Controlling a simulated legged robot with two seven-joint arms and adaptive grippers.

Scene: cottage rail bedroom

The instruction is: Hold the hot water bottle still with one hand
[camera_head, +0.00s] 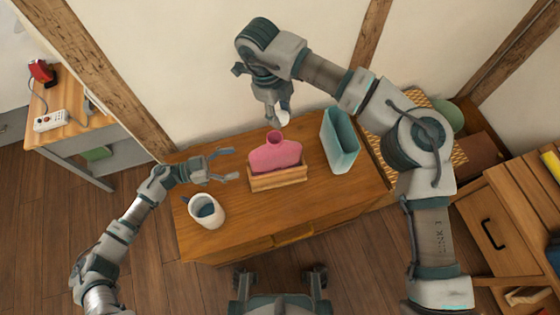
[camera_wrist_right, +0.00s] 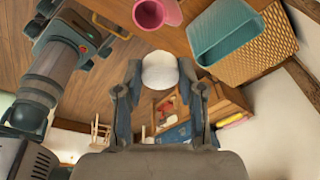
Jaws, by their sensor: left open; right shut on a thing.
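The pink hot water bottle (camera_head: 275,155) stands upright in a low wooden holder (camera_head: 278,180) on the wooden table. Its neck points up, and the round open mouth shows in the right wrist view (camera_wrist_right: 157,13). My left gripper (camera_head: 231,164) is open, just left of the bottle, with its fingers toward it and apart from it. My right gripper (camera_head: 277,118) is above and behind the bottle, shut on a small white rounded thing (camera_wrist_right: 160,72). That thing is clear of the bottle's mouth. I cannot tell exactly what it is.
A white mug (camera_head: 204,220) with something dark blue inside stands at the table's (camera_head: 325,201) front left. A teal open container (camera_head: 341,145) stands right of the bottle. A woven basket (camera_wrist_right: 245,48) is beyond it. A wall closes the back. The table's front middle is clear.

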